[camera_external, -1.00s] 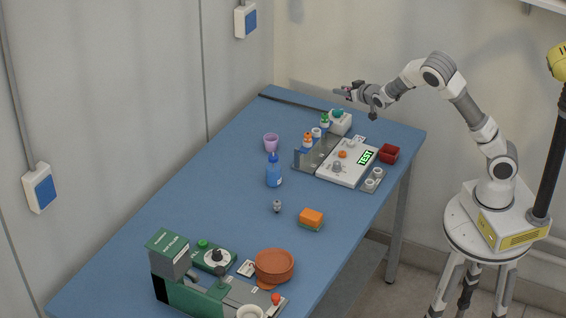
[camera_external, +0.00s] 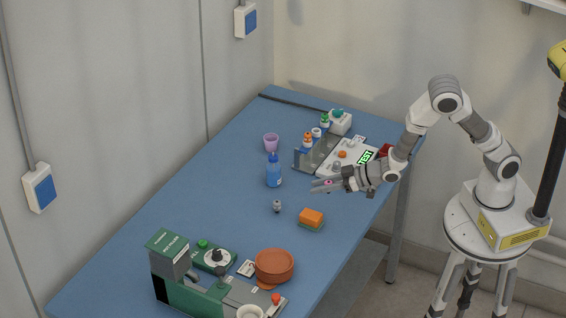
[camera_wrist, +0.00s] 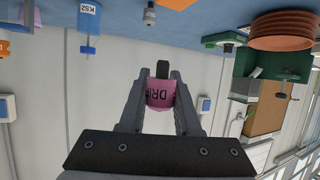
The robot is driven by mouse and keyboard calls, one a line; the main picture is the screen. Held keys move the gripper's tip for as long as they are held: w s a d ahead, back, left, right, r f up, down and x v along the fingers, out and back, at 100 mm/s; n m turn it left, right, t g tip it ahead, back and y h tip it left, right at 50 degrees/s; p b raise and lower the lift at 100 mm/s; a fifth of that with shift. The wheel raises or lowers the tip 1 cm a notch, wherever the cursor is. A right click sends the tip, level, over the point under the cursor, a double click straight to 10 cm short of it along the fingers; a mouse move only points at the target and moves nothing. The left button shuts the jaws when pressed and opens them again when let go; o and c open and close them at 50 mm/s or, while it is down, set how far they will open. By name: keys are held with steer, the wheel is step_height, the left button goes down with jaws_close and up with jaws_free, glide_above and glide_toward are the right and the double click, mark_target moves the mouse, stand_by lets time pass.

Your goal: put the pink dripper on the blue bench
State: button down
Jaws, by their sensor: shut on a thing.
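My gripper (camera_external: 322,186) is shut on the pink dripper (camera_wrist: 160,96), which has a black end and dark lettering. In the wrist view the dripper sits between both fingers; in the external view only a small pink patch (camera_external: 328,182) of it shows at the jaws. The gripper appears in the air over the right part of the blue bench (camera_external: 205,190), near the meter board; its exact height is hard to tell. In the wrist view the blue bench (camera_wrist: 190,12) lies along the top edge.
A blue bottle (camera_external: 273,173), a small grey piece (camera_external: 277,206) and an orange-and-green sponge (camera_external: 311,218) stand near the gripper. The meter board (camera_external: 350,172) is behind it, a lilac cup (camera_external: 271,142) farther back. Terracotta saucers (camera_external: 274,264) and a green machine (camera_external: 170,255) stand in front. The bench's left middle is clear.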

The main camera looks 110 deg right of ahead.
steer(key=s+a+f+n+t+y, duration=0.1)
steer(key=a+n+y, duration=0.3)
steer(key=a, duration=1.6)
steer(key=shift+s+f+n+y, duration=0.3)
steer(key=shift+f+y, duration=0.05)
steer(key=shift+y, duration=0.45)
steer(key=shift+a, duration=0.1)
steer(key=d+r+m+g+h, duration=0.25)
steer(key=d+m+h, duration=0.5)
steer(key=d, duration=2.35)
steer(key=s+d+r+m+g+h, duration=0.2)
steer(key=s+d+r+m+g, duration=0.1)
steer(key=s+d, duration=0.6)
steer(key=s+d+r+m+g+h, duration=0.3)
steer(key=s+d, duration=0.7)
steer(key=d, duration=0.7)
steer(key=shift+r+m, duration=0.45)
steer(key=shift+r, duration=0.1)
steer(key=shift+w+g+h, duration=0.1)
steer(key=shift+g+h, duration=0.15)
